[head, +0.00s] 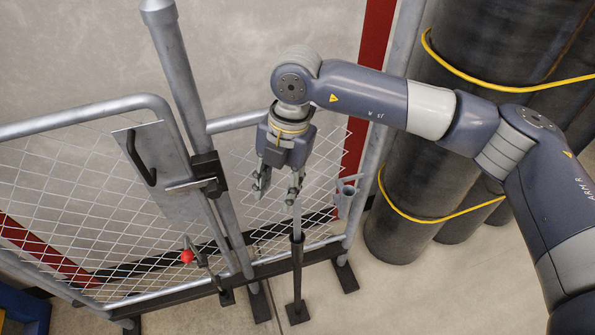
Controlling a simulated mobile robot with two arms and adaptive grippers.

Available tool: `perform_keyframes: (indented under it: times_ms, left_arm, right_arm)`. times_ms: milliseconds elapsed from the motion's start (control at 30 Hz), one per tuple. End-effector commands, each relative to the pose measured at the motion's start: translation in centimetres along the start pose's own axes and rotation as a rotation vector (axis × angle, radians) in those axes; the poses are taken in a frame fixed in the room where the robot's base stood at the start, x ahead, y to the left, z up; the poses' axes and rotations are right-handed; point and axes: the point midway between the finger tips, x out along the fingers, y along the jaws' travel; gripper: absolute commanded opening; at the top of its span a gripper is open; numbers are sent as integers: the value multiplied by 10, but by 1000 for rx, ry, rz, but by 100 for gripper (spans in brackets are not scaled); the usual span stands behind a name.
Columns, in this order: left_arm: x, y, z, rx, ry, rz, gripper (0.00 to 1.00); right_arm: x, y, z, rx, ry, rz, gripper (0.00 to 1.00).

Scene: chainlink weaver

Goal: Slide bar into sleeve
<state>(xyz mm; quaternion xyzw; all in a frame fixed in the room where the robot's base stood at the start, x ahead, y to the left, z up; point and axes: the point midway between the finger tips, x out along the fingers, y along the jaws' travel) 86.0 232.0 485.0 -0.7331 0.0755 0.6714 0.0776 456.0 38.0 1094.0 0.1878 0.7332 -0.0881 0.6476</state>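A thin grey upright bar (297,222) shows below my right gripper. Its lower end is inside a black upright tube (297,264) standing on a flat black foot, which looks like a sleeve. The bar's upper end is lost behind or beside the right-hand finger. My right gripper (278,186) points down above the tube, fingers spread, with mesh showing between them. I cannot tell whether a finger touches the bar. A short grey cup-like bracket (346,195) is on the post to the right; I cannot tell if it is also a sleeve. My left gripper is not in view.
A chain-link gate (65,205) with a grey plate and black handle (142,162) stands left. A black latch block (209,174) is on its post. A red-knobbed lever (187,257) is low down. Dark rolls (410,185) with yellow bands stand right. Floor is clear at lower right.

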Motion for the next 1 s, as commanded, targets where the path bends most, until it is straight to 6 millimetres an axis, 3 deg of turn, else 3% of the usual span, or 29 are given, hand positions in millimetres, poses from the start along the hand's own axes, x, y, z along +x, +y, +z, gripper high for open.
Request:
perform_keyframes:
  times_ms: [100,267,567,700,1000]
  left_arm:
    - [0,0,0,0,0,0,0]
    - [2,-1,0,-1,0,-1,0]
    - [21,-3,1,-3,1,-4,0]
    - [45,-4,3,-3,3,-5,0]
    - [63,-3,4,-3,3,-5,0]
  right_arm:
    - [-13,-18,28,57,-114,-82,37]
    - [-12,-26,38,81,-155,-113,37]
    - [34,-32,44,79,-150,-113,37]
    - [59,-34,47,78,-151,-110,37]
    - [76,-35,50,77,-150,-109,37]
